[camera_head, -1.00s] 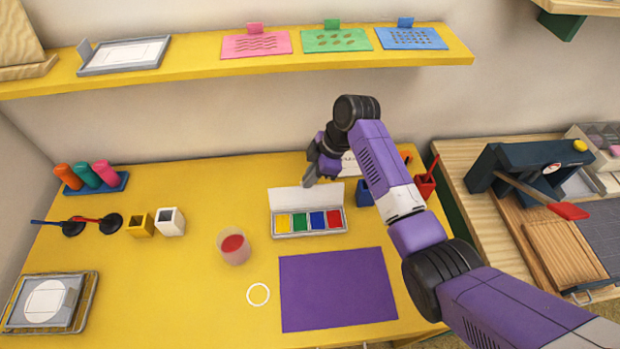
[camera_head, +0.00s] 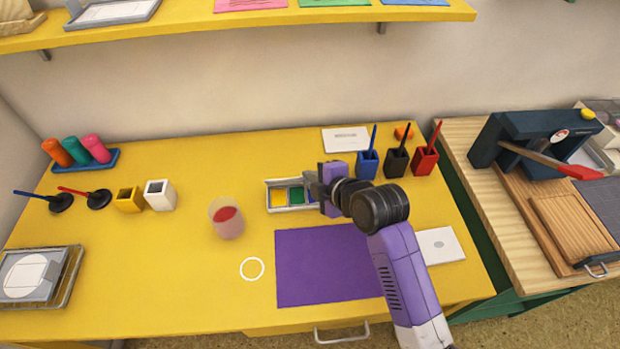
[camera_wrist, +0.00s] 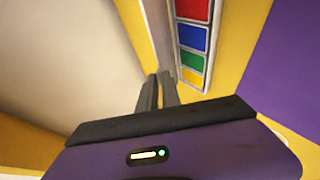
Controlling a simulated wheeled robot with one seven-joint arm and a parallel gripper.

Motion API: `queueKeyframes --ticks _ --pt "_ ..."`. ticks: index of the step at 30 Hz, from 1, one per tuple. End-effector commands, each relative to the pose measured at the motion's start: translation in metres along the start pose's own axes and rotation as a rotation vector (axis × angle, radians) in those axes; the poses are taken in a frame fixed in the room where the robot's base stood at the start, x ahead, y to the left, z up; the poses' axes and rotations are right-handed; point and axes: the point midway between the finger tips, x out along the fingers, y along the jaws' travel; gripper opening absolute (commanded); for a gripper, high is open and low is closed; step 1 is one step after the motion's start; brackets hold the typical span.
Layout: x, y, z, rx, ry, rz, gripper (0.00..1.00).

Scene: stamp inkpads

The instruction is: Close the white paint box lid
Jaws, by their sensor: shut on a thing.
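The white paint box (camera_head: 284,210) sits on the yellow table behind the purple sheet. Its yellow and green pads show left of my gripper; the rest is mostly hidden by my arm. In the wrist view the box (camera_wrist: 213,50) shows red, blue, green and yellow pads. Its lid (camera_wrist: 158,22) shows there as a narrow pale strip along the pads, seen nearly edge-on. My gripper (camera_head: 312,187) is at the box's back side. In the wrist view its fingers (camera_wrist: 160,90) are close together on the lid's edge. The lid's exact tilt is hard to tell.
The purple sheet (camera_head: 320,268) lies in front of the box. A cup with red contents (camera_head: 227,218) stands to its left. Blue (camera_head: 367,163), black (camera_head: 396,161) and red (camera_head: 425,161) holders stand at back right. A white card (camera_head: 345,138) lies behind.

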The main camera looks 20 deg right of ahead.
Motion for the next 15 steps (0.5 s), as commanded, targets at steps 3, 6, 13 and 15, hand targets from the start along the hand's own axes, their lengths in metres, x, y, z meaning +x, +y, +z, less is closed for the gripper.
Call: queueKeyframes --ticks 3,6,13,15 --pt "0.003 -0.017 0.001 -0.033 0.001 0.08 0.0" --pt "0.002 -0.025 0.001 -0.059 0.001 0.144 0.0" --pt "0.002 -0.044 0.0 -0.12 0.001 0.288 0.0" --pt "0.002 -0.048 0.0 -0.139 0.001 0.333 0.0"
